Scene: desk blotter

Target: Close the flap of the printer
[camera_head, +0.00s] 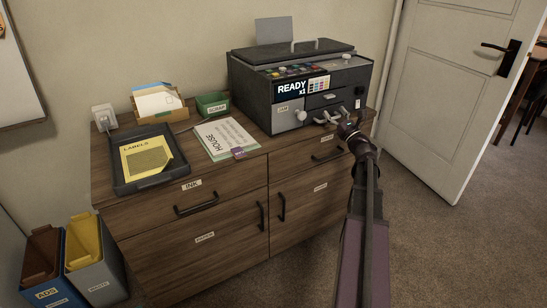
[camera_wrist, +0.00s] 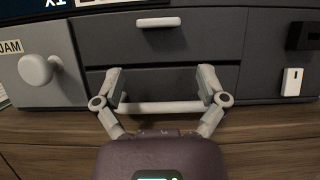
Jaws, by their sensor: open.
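The dark grey printer (camera_head: 252,97) stands on the right of the wooden cabinet, with a lit READY display. Its front has a light grey JAM panel (camera_head: 287,117) with a round knob, also in the wrist view (camera_wrist: 52,82). Beside it are an upper dark panel with a small pale handle (camera_wrist: 158,22) and a lower dark panel (camera_wrist: 160,78). A pale bar (camera_wrist: 160,107) lies across the lower panel. My gripper (camera_head: 329,119) is open at the printer's lower front, its fingers (camera_wrist: 160,80) on either side of the bar. I cannot tell which panel is the flap or whether any finger touches.
A black tray with yellow labels paper (camera_head: 147,160), a printed sheet (camera_head: 226,138), a green box (camera_head: 212,104) and a card holder (camera_head: 160,103) share the cabinet top. Bins (camera_head: 97,262) stand at the left. A white door (camera_head: 450,90) stands open at right; carpet before it is clear.

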